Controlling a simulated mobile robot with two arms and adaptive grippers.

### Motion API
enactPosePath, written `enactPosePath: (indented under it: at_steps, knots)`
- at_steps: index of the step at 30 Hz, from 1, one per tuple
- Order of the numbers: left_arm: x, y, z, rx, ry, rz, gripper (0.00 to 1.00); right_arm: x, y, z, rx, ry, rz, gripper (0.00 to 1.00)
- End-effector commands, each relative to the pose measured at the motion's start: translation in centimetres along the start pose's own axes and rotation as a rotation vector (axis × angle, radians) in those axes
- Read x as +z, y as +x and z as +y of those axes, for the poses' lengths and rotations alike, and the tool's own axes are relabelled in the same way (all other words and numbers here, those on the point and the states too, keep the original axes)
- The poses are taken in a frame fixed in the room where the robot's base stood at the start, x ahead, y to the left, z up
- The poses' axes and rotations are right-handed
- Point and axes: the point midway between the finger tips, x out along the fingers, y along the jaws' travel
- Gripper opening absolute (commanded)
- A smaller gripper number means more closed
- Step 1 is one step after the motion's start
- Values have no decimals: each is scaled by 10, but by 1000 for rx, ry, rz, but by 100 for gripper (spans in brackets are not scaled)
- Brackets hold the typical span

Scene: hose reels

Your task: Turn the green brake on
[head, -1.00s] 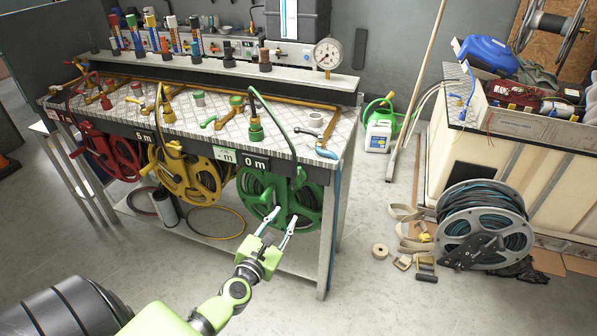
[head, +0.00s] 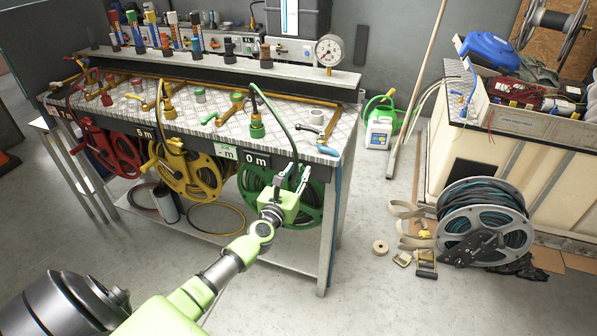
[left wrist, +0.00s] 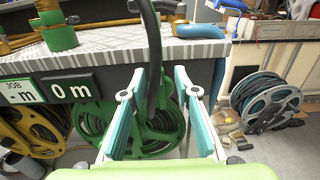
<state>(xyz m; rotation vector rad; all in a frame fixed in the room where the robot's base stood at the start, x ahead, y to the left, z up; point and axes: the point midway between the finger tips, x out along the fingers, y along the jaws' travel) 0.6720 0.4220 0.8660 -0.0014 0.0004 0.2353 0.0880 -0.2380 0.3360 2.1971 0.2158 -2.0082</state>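The green hose reel (head: 262,190) hangs under the bench's right end, and it also shows in the left wrist view (left wrist: 95,122). My left gripper (head: 299,172) is in front of its upper right part and hides some of it. In the left wrist view the two fingers (left wrist: 160,80) are apart. A dark hose (left wrist: 153,50) runs down between them toward the reel. I cannot tell whether the fingers touch anything. I cannot make out the green brake clearly; the gripper covers that part of the reel. My right gripper is not in view.
The bench edge with a "0 m" sign (head: 256,161) is just above the gripper. A yellow reel (head: 188,175) and a red reel (head: 112,152) hang to the left. A bench leg (head: 328,235) stands at the right. Floor in front is clear.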

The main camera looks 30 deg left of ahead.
Motion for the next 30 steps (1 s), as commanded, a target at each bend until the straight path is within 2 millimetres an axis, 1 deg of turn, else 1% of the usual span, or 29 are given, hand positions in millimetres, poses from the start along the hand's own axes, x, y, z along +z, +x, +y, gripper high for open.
enactPosePath:
  at_steps: [1,5,14,15,17,18,30]
  knots:
    - [0,5,0,0,1,-1,28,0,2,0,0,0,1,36]
    - [0,12,0,0,2,-1,28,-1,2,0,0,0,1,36]
    - [0,13,0,0,2,0,28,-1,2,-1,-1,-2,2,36]
    - [0,13,0,0,2,0,18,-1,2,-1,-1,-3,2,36]
    - [0,13,0,0,2,0,2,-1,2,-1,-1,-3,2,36]
    - [0,13,0,0,2,0,0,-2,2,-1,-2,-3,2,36]
    - [-4,12,-1,-1,30,7,0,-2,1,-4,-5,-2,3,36]
